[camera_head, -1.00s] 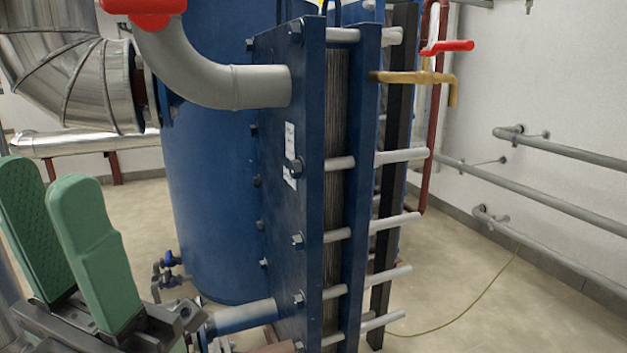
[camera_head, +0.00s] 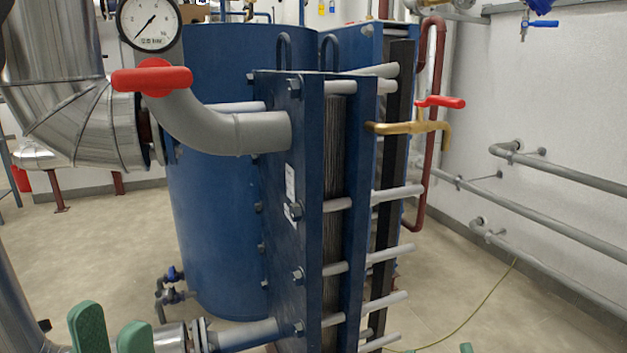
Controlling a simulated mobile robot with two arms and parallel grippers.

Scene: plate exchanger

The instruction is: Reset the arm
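My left gripper (camera_head: 112,332) is at the bottom left edge. Its two green fingertips stand apart with nothing between them; the rest of it is cut off below. A small green tip at the bottom edge looks like part of my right gripper (camera_head: 466,348); whether it is open is hidden. The blue plate exchanger (camera_head: 290,200) stands in the middle, with grey rods through its plates. Neither gripper visibly touches it.
A red-handled valve (camera_head: 152,78) and a pressure gauge (camera_head: 151,22) are at the upper left. A brass valve (camera_head: 408,127) sticks out right of the exchanger. A blue tank (camera_head: 215,170) stands behind. Grey pipes (camera_head: 570,170) line the right wall.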

